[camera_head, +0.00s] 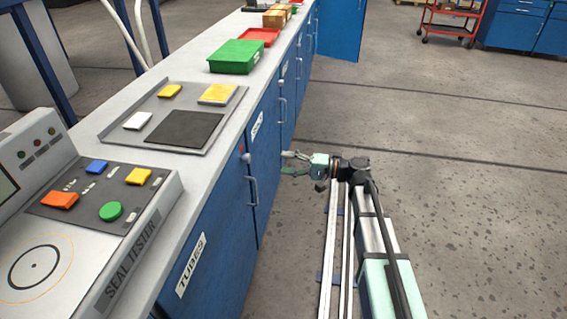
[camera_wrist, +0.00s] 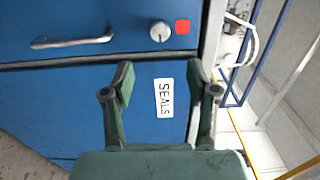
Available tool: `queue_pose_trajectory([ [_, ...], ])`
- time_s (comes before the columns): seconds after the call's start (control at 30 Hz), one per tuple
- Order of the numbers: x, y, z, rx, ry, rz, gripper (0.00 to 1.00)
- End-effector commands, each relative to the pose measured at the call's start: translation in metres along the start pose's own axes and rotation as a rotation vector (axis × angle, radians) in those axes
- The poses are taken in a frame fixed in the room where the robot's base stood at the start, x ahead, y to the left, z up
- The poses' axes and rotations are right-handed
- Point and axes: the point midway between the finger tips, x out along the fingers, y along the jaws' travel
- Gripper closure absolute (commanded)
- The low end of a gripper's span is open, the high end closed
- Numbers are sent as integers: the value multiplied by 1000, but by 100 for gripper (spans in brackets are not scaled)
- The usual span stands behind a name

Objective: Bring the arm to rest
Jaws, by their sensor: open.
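My gripper (camera_head: 287,163) is at the end of my arm, low in front of the blue cabinets and beside their doors in the head view. In the wrist view my gripper (camera_wrist: 161,82) has its two green fingers spread wide apart with nothing between them. Behind the fingers is a blue cabinet front with a white SEALS label (camera_wrist: 164,98). A handle (camera_wrist: 72,41) and a round knob (camera_wrist: 160,32) with a red square next to it are above the label.
The seal tester (camera_head: 85,215) stands on the bench at the left. A grey tray (camera_head: 225,112) holds yellow and white pieces and a dark pad. A green bin (camera_head: 236,56) and a red tray (camera_head: 262,36) are farther back. Open floor lies to the right.

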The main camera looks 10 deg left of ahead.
Motion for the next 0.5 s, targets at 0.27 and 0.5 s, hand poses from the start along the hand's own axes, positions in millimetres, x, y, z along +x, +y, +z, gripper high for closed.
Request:
queue_pose_trajectory([
  [0.27, 0, 0, 0, 0, 0, 0, 41],
  [0.5, -1, 20, 0, 2, 13, 96, 41],
])
